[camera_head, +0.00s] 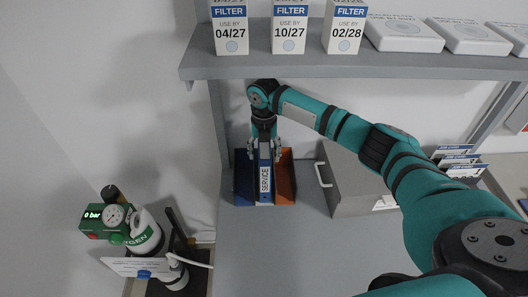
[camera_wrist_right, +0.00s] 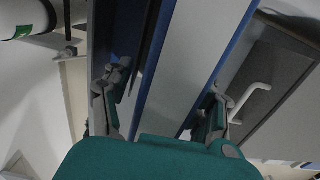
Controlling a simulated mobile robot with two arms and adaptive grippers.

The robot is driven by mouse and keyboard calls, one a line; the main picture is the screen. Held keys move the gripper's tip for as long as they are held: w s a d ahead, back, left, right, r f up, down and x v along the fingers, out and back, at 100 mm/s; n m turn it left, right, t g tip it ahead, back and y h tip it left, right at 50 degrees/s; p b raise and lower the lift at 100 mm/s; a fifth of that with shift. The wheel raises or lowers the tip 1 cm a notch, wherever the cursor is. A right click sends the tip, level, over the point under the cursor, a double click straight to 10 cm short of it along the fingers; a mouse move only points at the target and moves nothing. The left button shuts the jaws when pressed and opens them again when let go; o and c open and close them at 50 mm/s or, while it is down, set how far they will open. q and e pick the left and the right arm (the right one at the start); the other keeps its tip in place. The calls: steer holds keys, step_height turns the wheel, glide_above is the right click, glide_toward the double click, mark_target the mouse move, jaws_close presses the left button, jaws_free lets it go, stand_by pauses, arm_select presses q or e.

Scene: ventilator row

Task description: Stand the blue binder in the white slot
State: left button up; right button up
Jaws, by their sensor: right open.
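The blue binder (camera_head: 265,179) stands upright with its "SERVICE" spine label facing me. It is between a dark blue section (camera_head: 243,186) on the left and an orange section (camera_head: 286,182) on the right of the holder. It appears to be in the middle section; the white slot itself is mostly hidden by the binder. My right gripper (camera_head: 265,150) is open at the binder's top, with one finger on each side. In the right wrist view, the binder (camera_wrist_right: 190,70) runs between the fingers of the right gripper (camera_wrist_right: 166,95). My left gripper is not in view.
A shelf (camera_head: 350,69) with filter boxes (camera_head: 289,28) hangs above my right forearm. A grey case (camera_head: 350,185) with a handle stands right of the holder. An oxygen cylinder (camera_head: 145,232) with a gauge stands at the lower left. The counter (camera_head: 275,250) in front is clear.

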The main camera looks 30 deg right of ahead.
step_height(320, 180, up, 6)
steer(key=shift+r+b, duration=0.2)
steer(key=shift+b, duration=0.65)
steer(key=shift+r, duration=0.6)
